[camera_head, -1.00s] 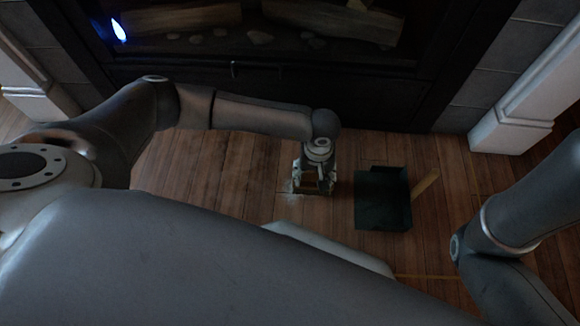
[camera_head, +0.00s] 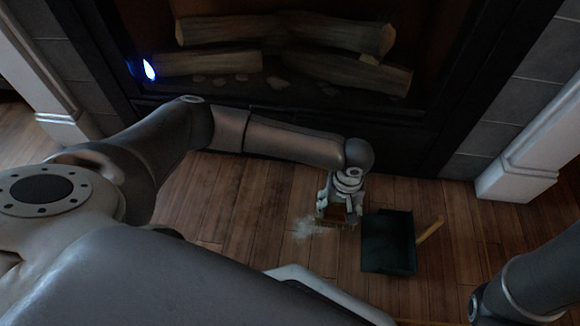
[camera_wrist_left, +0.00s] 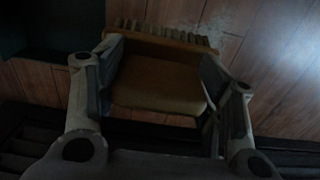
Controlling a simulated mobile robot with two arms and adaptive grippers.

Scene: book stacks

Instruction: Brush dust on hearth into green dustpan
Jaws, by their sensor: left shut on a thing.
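My left gripper (camera_head: 338,207) is shut on a wooden brush (camera_wrist_left: 160,85). In the left wrist view the brush block sits between both fingers, with a row of bristles along its far edge. A pale patch of dust (camera_head: 304,229) lies on the wooden floor just left of the brush in the head view, and part of it shows beside the bristles in the wrist view (camera_wrist_left: 222,45). The dark green dustpan (camera_head: 388,243) lies flat just right of the brush, with its wooden handle (camera_head: 431,229) pointing right. My right arm shows at the lower right, but its gripper is out of view.
A dark fireplace with logs (camera_head: 285,36) and a small blue flame (camera_head: 149,69) stands behind the floor. White pillars (camera_head: 515,180) flank it. The wooden floor (camera_head: 220,195) left of the dust is clear.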

